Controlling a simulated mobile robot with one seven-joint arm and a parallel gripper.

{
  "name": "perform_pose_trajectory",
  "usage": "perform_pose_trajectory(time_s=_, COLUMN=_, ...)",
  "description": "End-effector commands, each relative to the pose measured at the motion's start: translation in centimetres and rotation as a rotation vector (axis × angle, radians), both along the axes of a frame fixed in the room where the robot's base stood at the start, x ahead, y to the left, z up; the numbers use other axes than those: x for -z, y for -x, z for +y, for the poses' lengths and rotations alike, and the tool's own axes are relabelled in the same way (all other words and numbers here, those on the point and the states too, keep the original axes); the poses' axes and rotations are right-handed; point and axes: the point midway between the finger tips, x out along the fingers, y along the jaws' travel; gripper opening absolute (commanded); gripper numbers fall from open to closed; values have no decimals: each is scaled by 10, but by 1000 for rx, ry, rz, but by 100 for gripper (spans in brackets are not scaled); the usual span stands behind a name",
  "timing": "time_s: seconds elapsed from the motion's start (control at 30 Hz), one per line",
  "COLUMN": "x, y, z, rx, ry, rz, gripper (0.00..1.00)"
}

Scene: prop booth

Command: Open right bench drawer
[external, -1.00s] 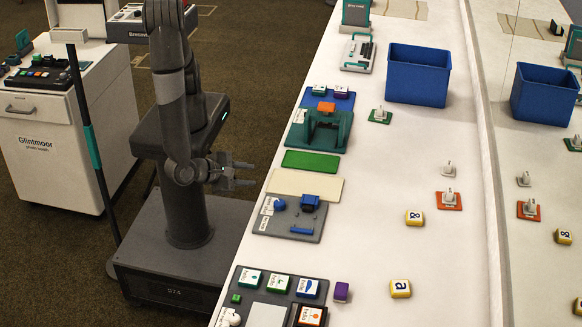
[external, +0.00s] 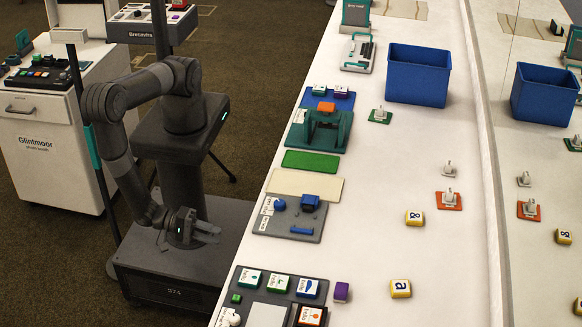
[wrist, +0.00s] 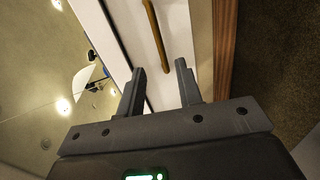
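My gripper (external: 207,232) is low beside the front edge of the long white bench (external: 375,200), above my base. In the wrist view my gripper (wrist: 160,72) is open and empty, its two fingers apart. A white drawer front (wrist: 172,30) with a long brass-coloured bar handle (wrist: 156,40) lies ahead of the fingers. The handle runs roughly along the gap between the fingertips and appears apart from them. The drawer looks shut, though only part of its front shows. The bench's front face is hidden in the external view.
A brown wooden strip (wrist: 225,45) borders the white front, with dark carpet (wrist: 270,60) beyond. On the bench stand a blue bin (external: 418,75), a grey board (external: 290,220) and several small blocks. A white cabinet (external: 60,150) stands to the left.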

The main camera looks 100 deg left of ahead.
Motion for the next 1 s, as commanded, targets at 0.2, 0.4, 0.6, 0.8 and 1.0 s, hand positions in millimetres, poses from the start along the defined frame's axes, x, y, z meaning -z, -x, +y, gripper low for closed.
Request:
perform_pose_trajectory(time_s=0.2, x=9, y=-43, z=1, rx=-4, ry=0, rz=-2, gripper=33)
perform_pose_trajectory(time_s=0.4, x=15, y=-70, z=1, rx=-4, ry=1, rz=-1, gripper=33)
perform_pose_trajectory(time_s=0.6, x=17, y=-80, z=0, rx=-2, ry=2, rz=0, gripper=33)
perform_pose_trajectory(time_s=0.8, x=16, y=-80, z=0, rx=-2, ry=2, rz=0, gripper=33)
perform_pose_trajectory(time_s=1.0, x=16, y=-80, z=0, rx=-2, ry=2, rz=0, gripper=19)
